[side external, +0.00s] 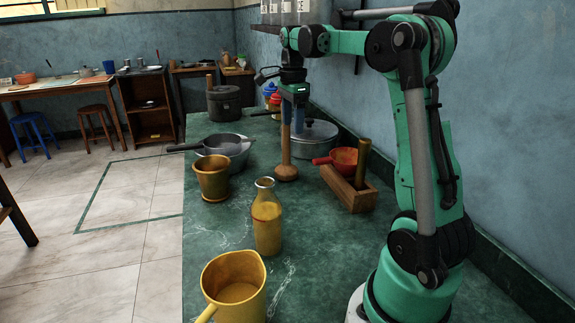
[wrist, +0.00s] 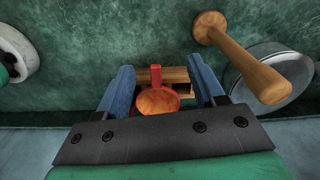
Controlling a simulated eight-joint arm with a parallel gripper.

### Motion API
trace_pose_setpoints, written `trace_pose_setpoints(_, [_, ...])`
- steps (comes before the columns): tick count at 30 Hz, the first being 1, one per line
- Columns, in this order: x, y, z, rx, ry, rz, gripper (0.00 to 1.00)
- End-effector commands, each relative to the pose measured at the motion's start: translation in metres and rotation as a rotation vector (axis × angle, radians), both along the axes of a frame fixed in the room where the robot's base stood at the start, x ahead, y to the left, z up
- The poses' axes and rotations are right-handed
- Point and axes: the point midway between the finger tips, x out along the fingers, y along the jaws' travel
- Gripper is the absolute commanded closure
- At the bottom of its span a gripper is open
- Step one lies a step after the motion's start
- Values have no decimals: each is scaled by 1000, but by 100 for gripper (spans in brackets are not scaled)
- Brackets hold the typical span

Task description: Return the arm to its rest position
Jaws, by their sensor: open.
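My gripper (side external: 292,128) hangs pointing down above the green counter, in front of the wall. In the wrist view its two blue fingers (wrist: 162,66) are spread wide with nothing held between them. A red-handled scoop (side external: 342,160) with an orange bowl rests on a wooden box; in the wrist view the scoop (wrist: 157,101) shows below the gap between the fingers. A wooden pestle-like tool (side external: 286,172) with a round foot stands upright on the counter; in the wrist view it (wrist: 240,60) is right of the fingers, apart from them.
The wooden box (side external: 350,193) sits near the wall.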

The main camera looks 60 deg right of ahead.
Motion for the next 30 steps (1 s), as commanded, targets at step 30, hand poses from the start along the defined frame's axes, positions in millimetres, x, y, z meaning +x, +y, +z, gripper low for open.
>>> trace_pose_setpoints(30, [24, 168, 139, 7, -3, 263, 38])
